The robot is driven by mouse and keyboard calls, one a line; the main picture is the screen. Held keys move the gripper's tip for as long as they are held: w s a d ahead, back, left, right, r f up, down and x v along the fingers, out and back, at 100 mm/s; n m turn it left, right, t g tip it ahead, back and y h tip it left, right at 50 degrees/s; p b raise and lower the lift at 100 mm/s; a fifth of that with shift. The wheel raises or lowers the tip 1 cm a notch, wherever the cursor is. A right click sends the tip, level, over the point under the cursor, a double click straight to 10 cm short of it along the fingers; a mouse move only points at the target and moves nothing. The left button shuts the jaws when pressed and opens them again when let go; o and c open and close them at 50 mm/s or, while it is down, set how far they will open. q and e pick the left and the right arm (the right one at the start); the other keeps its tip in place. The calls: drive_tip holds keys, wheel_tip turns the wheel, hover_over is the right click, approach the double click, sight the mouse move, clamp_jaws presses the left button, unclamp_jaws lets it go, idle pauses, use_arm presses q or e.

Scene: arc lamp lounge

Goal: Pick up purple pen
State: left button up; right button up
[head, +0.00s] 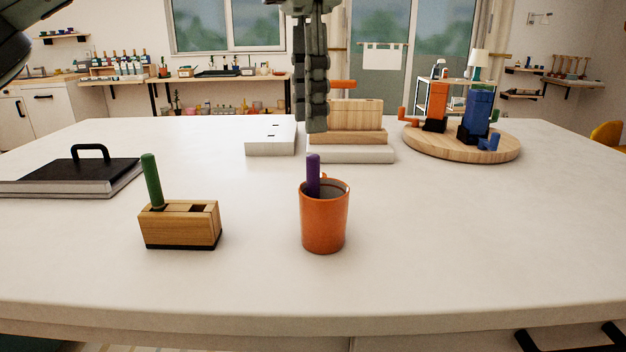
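The purple pen (313,175) stands upright in an orange mug (324,222) near the middle of the white table. Its upper part sticks out above the rim and its lower end is hidden inside. My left gripper (308,128) points down from the top of the head view, with its fingertips just above the pen's top in the picture. A small gap shows between fingertips and pen, and they do not touch. The fingers are seen nearly edge-on, so their opening is unclear. My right gripper is not in view.
A wooden holder (180,229) with a green pen (152,181) stands left of the mug. A black-topped case (75,178) lies farther left. White and wooden blocks (350,155) sit behind the mug. A round wooden board (465,150) holds orange and blue objects. The right front table is clear.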

sight(312, 156)
use_arm(q)
wheel_tip(312, 156, down, 6)
drive_tip(key=shift+s+d+f, duration=0.1)
drive_tip(key=shift+s, duration=0.05)
drive_tip(key=shift+f, duration=0.5)
drive_tip(key=shift+c, duration=0.6)
drive_tip(key=c, duration=0.7)
clamp_jaws()
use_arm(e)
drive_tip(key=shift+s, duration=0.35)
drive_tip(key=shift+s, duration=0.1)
